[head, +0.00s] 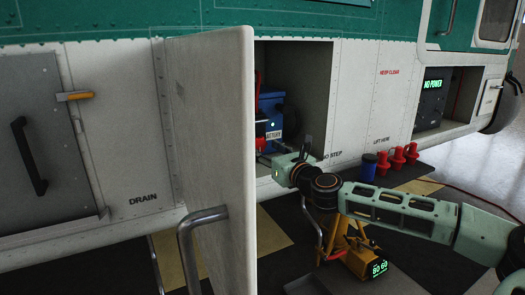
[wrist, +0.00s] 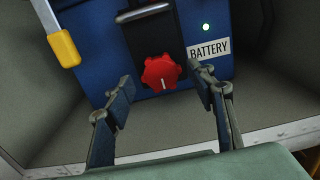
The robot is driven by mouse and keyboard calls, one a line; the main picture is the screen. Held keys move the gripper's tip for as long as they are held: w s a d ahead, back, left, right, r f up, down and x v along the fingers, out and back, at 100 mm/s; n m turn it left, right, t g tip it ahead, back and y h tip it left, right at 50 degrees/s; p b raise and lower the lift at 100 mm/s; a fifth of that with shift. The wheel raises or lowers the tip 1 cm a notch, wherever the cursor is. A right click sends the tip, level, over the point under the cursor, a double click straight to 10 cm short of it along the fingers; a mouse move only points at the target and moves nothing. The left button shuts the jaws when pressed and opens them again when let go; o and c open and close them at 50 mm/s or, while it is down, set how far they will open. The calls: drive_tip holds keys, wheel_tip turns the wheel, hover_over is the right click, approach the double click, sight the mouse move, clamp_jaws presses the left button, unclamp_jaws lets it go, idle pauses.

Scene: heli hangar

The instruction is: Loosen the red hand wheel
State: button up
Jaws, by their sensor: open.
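The red hand wheel (wrist: 161,72) sits on the front of a blue battery box in the wrist view, below a black strap, with a white mark on its face. My gripper (wrist: 169,92) is open, its two dark fingers apart on either side below the wheel, not closed on it. In the head view my gripper (head: 272,160) reaches into an open bay at the box (head: 270,105).
The open white door (head: 212,160) stands left of my arm, with a metal handle (head: 200,220). A yellow-tipped lever (wrist: 62,46) is left of the wheel, and a BATTERY label (wrist: 209,49) right. Red plugs (head: 398,156) and a blue can (head: 368,167) stand right of the bay.

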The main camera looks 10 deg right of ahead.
drive_tip(key=shift+x, duration=1.05)
drive_tip(key=shift+c, duration=0.7)
drive_tip(key=c, duration=1)
